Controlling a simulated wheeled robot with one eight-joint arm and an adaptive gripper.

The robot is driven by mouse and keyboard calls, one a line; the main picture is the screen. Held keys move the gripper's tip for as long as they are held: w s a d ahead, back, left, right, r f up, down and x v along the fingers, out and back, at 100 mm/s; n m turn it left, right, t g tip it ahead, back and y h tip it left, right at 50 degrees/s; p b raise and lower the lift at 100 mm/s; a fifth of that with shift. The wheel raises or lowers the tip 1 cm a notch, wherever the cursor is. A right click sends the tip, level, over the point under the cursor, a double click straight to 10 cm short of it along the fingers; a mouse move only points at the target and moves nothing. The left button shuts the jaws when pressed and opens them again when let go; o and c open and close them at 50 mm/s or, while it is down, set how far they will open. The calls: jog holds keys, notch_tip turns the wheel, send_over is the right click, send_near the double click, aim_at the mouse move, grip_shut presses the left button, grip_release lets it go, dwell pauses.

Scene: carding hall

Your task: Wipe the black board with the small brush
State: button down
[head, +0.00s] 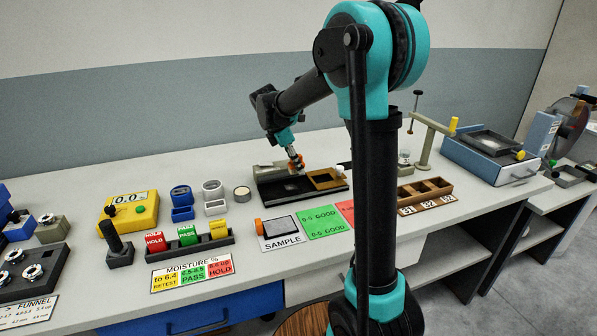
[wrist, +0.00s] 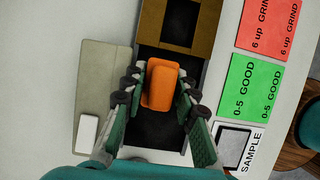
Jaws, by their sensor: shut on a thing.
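My gripper (head: 296,161) is shut on the small brush, a block with an orange back; its orange also shows in the head view (head: 298,165). In the wrist view the brush (wrist: 161,84) sits between the two fingers of my gripper (wrist: 162,80). The black board (head: 291,188) lies on the bench under the brush, and dark parts of it show around the brush in the wrist view (wrist: 153,142). I cannot tell whether the bristles touch it. A brown frame (head: 325,187) lies over the board's right part, around a dark opening; in the wrist view it is at the top (wrist: 147,22).
A beige-grey plate (wrist: 103,80) with a white block (wrist: 87,134) lies beside the board. A wooden compartment tray (head: 424,197) stands right, a yellow meter (head: 128,213) left.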

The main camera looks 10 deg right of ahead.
jog(key=shift+r, duration=1.35)
